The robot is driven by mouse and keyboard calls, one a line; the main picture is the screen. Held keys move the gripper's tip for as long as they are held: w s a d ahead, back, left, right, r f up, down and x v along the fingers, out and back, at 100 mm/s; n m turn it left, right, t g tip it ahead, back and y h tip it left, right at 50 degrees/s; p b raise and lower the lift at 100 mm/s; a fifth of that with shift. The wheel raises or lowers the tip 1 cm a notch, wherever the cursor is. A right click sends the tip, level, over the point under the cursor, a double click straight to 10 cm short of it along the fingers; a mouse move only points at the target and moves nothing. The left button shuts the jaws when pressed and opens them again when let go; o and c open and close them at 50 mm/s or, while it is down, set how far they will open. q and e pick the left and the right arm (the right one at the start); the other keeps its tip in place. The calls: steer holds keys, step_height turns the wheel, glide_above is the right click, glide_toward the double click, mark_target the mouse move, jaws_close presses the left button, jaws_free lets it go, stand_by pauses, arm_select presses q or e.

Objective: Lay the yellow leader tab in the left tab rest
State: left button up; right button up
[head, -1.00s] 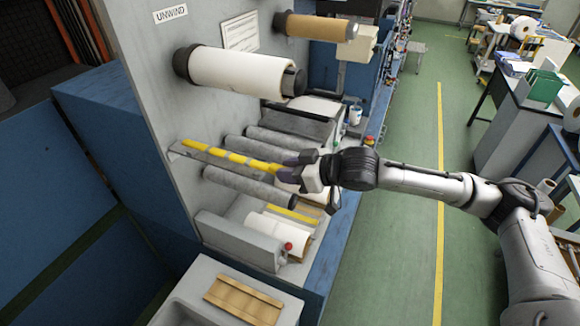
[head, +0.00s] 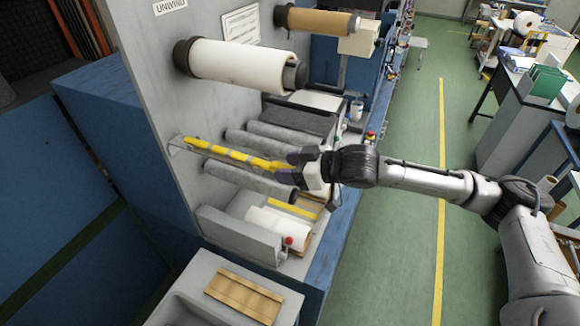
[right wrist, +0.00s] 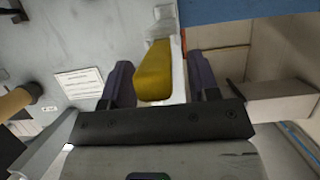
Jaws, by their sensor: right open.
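The yellow leader tab (head: 235,154) is a long, narrow bar reaching out from the grey machine wall, along a narrow grey ledge that is mostly hidden under it. In the right wrist view the tab (right wrist: 154,78) lies between my fingers, with a gap on each side. My right gripper (head: 285,165) is open around the tab's outer end, which it hides in the head view; it also shows in the right wrist view (right wrist: 160,85). I cannot tell if the ledge is the left tab rest. My left gripper is not in view.
Grey rollers (head: 250,182) lie beside and below the tab. A large white roll (head: 240,68) and a brown roll (head: 318,23) stick out above. A second yellow strip (head: 293,208) and a white roll (head: 275,225) lie lower down. The green aisle floor (head: 405,240) is free.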

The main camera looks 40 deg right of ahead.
steer(key=shift+s, duration=0.1)
steer(key=b+v, duration=0.3)
steer(key=v, duration=1)
steer(key=shift+s+r+b, duration=0.2)
steer(key=shift+r+b, duration=0.05)
steer(key=shift+b, duration=0.05)
steer(key=shift+d, duration=0.15)
